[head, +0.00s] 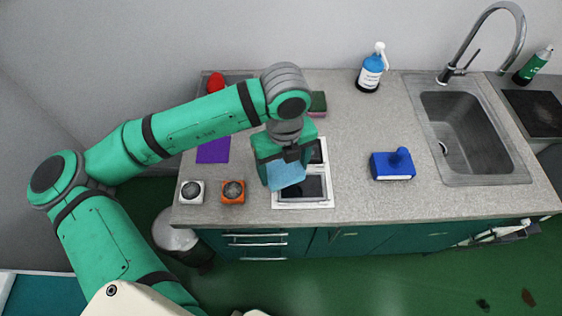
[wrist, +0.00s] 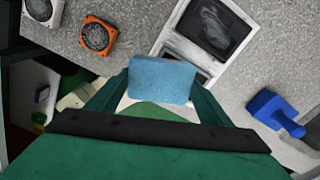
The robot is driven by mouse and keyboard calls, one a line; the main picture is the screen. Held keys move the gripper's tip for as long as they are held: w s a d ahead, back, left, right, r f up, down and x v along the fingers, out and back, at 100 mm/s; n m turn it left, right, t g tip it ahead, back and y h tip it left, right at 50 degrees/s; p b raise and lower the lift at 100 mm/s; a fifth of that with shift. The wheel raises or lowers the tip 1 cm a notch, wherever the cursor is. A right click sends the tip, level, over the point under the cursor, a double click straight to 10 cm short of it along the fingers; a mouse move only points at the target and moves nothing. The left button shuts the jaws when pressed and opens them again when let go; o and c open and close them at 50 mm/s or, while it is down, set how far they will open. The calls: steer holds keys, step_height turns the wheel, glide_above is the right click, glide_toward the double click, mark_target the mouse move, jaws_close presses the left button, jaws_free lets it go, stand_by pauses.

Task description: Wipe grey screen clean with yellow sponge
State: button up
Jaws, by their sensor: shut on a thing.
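My gripper (head: 286,168) is shut on a light blue sponge (head: 287,176). No yellow sponge shows in either view. The sponge also shows between the fingers in the wrist view (wrist: 161,80). A white-framed device (head: 303,202) with dark grey screen panels lies flat on the counter under my gripper. My gripper and the sponge hide part of it. In the wrist view a dark screen (wrist: 213,28) bears a pale grey smear, beyond the sponge. I cannot tell whether the sponge touches the device.
White (head: 191,191) and orange (head: 233,191) fan-like units sit left of the device. A purple sheet (head: 213,150) lies behind them. A blue handled block (head: 393,165) is to the right, before the sink (head: 475,135). A spray bottle (head: 371,70) stands behind. Counter between device and blue block is clear.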

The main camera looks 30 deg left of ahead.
steer(key=shift+r, duration=1.15)
steer(key=shift+w, duration=0.1)
